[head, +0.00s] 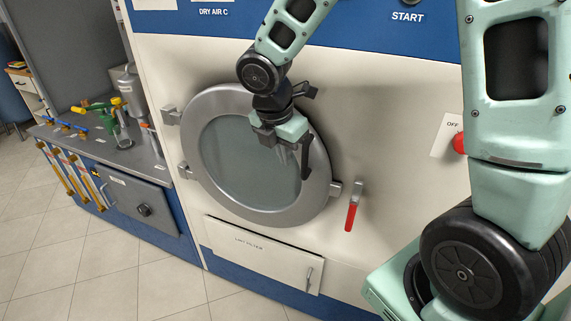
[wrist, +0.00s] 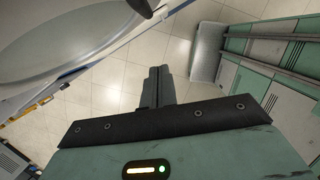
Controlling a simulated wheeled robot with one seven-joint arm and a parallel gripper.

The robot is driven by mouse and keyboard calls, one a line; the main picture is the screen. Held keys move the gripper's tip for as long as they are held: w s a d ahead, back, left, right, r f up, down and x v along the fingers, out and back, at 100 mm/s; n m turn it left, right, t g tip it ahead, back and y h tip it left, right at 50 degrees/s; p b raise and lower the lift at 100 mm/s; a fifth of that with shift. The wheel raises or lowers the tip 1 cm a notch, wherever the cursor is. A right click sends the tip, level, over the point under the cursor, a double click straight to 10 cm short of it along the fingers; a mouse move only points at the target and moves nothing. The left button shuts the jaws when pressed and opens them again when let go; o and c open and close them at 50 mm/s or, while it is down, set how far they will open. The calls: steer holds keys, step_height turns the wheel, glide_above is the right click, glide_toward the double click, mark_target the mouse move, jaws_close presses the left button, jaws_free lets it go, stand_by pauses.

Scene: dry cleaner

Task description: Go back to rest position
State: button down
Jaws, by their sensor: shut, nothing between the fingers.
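My gripper (head: 284,158) hangs in front of the round machine door (head: 198,158) in the head view. Its fingers point down, are shut and hold nothing. In the wrist view the closed fingers (wrist: 158,78) point at the tiled floor, with the door's rim (wrist: 100,68) at the upper left. The door looks closed against the machine front. I cannot tell how far the gripper is from the door. My arm reaches in from the top and right of the head view.
A red-handled lever (head: 352,212) sits at the door's lower right. A lint filter panel (head: 255,250) lies below. A counter (head: 128,158) with bottles and tools stands at left. Tiled floor (head: 110,265) is clear at lower left.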

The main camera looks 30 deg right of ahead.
steer(key=shift+r, duration=0.3)
steer(key=s+a+f+m+y+b, duration=0.1)
steer(key=s+a+f+m+b, duration=0.3)
steer(key=s, duration=0.6)
steer(key=s+a+f+m+y+b, duration=0.2)
steer(key=s+a+f+m+b, duration=0.2)
steer(key=s+a+m, duration=0.5)
steer(key=shift+s+a+m+g+b, duration=0.3)
steer(key=shift+s+a+g+b, duration=0.1)
steer(key=shift+s+a+b, duration=0.7)
steer(key=shift+w+a, duration=0.1)
steer(key=shift+w, duration=0.05)
